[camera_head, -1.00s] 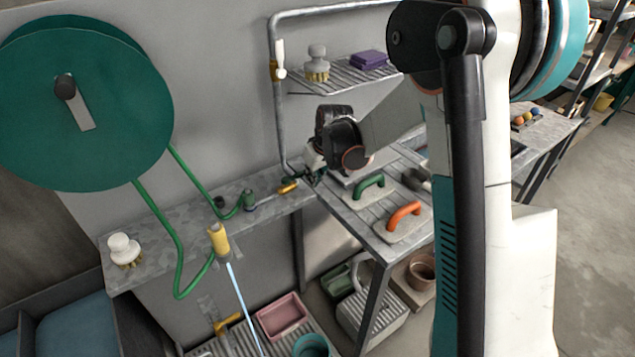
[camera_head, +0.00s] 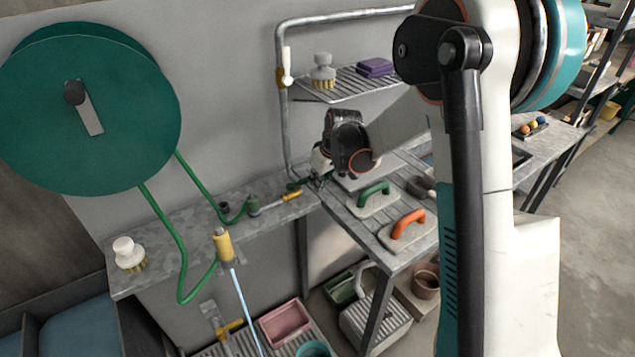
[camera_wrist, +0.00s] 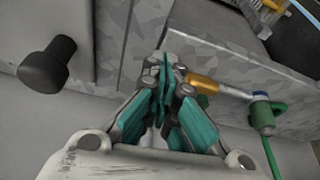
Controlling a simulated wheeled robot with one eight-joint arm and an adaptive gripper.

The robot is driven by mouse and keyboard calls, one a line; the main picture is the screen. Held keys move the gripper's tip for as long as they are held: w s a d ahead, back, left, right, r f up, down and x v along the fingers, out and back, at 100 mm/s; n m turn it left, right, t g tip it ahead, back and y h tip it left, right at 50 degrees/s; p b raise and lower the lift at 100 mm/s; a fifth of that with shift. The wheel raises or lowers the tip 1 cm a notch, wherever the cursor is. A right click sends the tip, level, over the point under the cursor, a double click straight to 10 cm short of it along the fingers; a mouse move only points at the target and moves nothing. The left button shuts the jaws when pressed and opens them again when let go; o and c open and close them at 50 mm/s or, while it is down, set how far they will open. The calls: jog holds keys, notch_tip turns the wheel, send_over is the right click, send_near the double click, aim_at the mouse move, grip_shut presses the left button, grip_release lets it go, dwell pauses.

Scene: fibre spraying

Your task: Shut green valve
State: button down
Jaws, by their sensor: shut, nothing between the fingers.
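A green fitting (camera_head: 253,206) with a blue collar sits on the wall ledge, joined to the green hose and a thin pipe. The fitting also shows in the wrist view (camera_wrist: 263,113), right of my fingers. A yellow-orange sleeve (camera_wrist: 203,84) on that pipe lies just right of my fingertips. A small green part (camera_head: 296,184) shows beside the sleeve in the head view; I cannot tell which green part is the valve's handle. My gripper (camera_wrist: 165,75) is shut and empty, its teal fingers together near the ledge. In the head view my wrist partly hides it.
A yellow nozzle (camera_head: 222,244) hangs at the ledge front with a pale blue jet below it. A green reel (camera_head: 90,110) is at left. Green (camera_head: 374,194) and orange (camera_head: 408,224) handled floats lie on the slatted table. A wire shelf (camera_head: 350,85) is above.

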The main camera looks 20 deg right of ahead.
jog(key=shift+w, duration=0.1)
jog(key=shift+w+d+n+y, duration=0.15)
jog(key=shift+w+n+y, duration=0.15)
jog(key=shift+w+n, duration=0.55)
jog(key=shift+w+p, duration=0.3)
jog(key=shift+w, duration=0.5)
